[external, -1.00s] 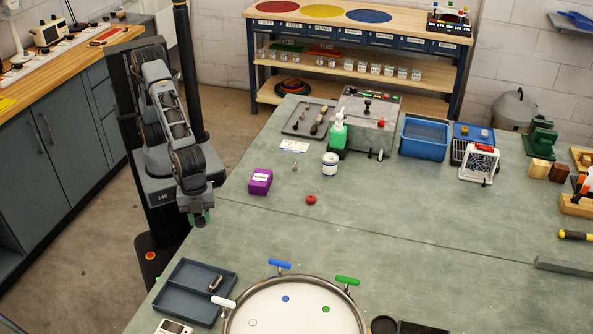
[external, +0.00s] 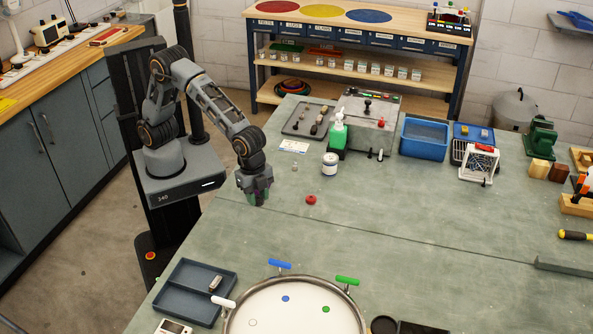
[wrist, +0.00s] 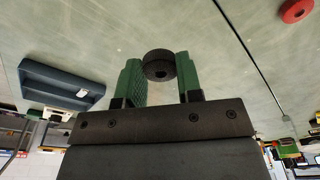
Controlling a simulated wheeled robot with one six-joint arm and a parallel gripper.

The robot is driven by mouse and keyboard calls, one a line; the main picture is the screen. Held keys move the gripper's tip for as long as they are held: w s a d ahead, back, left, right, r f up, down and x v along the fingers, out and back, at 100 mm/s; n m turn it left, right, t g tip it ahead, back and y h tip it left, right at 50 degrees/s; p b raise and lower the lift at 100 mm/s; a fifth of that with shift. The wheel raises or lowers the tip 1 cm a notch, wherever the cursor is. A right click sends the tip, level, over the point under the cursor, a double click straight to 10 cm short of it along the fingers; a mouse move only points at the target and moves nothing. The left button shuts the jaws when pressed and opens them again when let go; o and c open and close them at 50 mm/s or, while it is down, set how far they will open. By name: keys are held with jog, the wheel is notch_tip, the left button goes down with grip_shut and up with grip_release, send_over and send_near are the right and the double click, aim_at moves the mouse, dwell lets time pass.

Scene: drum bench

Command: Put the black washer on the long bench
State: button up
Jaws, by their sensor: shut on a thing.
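My gripper (external: 256,200) is over the left part of the large green-grey table (external: 400,220). In the wrist view its two green fingers (wrist: 160,78) are shut on the black washer (wrist: 158,64), a dark round piece with a ridged rim and a small centre hole. The washer is hidden or too small to make out in the external view. A long wooden-topped bench (external: 85,55) with grey cabinets runs along the left wall. Another wooden-topped bench (external: 400,22) with coloured circles stands at the back. Which one is the long bench I cannot tell.
A red ring (external: 311,199) lies right of my gripper. A blue-grey tray (external: 195,290) and a round drum (external: 295,310) are in front. The table's middle right is clear.

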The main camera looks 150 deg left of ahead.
jog(key=s+a+r+n, duration=0.1)
jog(key=s+a+n, duration=0.2)
jog(key=a, duration=0.4)
jog(key=s+a+r+n, duration=0.2)
jog(key=s+a+n, duration=0.1)
jog(key=a, duration=0.4)
jog(key=s+a+r+n+y, duration=0.1)
jog(key=s+a+r+n, duration=0.1)
jog(key=a, duration=0.5)
jog(key=shift+s+n+g, duration=0.3)
jog(key=shift+s+n, duration=0.3)
jog(key=shift+n, duration=0.2)
jog(key=shift+a, duration=0.1)
jog(key=p, duration=0.4)
send_over(348, 192)
jog(key=s+d, duration=0.1)
notch_tip(348, 192, down, 9)
jog(key=shift+r, duration=0.2)
jog(key=shift+w+a+f+p, duration=0.3)
jog(key=shift+f+p, duration=0.25)
jog(key=shift+f, duration=1.55)
jog(key=shift+f, duration=0.1)
